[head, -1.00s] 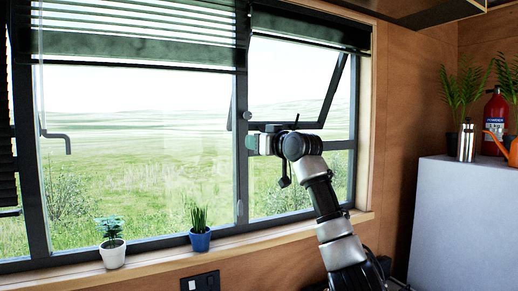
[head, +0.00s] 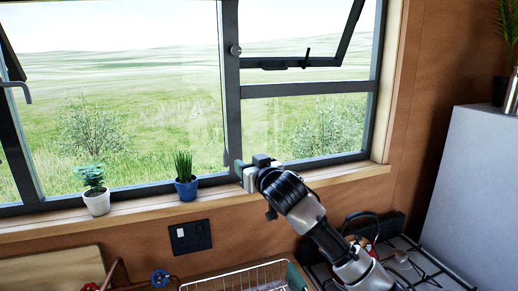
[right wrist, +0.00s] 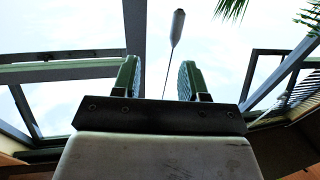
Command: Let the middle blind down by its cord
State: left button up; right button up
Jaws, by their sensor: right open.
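The middle window pane (head: 140,90) shows in the head view, but its blind is above the picture. My right gripper (head: 251,165) is in front of the sill, by the foot of the dark post right of that pane. In the right wrist view my right gripper (right wrist: 159,80) is open, with a green-edged finger on each side. My left gripper is not in view.
A blue pot (head: 186,188) and a white pot (head: 96,201) with plants stand on the sill left of the gripper. Below are a wire rack (head: 240,280) and a gas hob (head: 405,262). A tilted pane (head: 330,61) hangs open at the right.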

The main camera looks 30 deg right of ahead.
aim_at(227, 158)
jog(key=w+p, duration=0.1)
jog(key=w, duration=0.1)
jog(key=w+a+p, duration=0.2)
jog(key=w, duration=0.1)
jog(key=shift+w+f, duration=0.1)
jog(key=shift+w, duration=0.2)
jog(key=w, duration=0.1)
jog(key=w+p, duration=0.1)
jog(key=w, duration=0.1)
jog(key=shift+d+f+p, duration=0.1)
jog(key=shift+d+p, duration=0.15)
jog(key=shift+p, duration=0.1)
jog(key=shift+w, duration=0.35)
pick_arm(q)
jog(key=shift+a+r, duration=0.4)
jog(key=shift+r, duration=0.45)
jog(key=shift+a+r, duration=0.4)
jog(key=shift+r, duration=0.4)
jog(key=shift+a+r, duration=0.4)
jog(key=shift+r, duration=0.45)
pick_arm(e)
jog(key=shift+w+f, duration=0.15)
jog(key=shift+w, duration=0.25)
grip_shut()
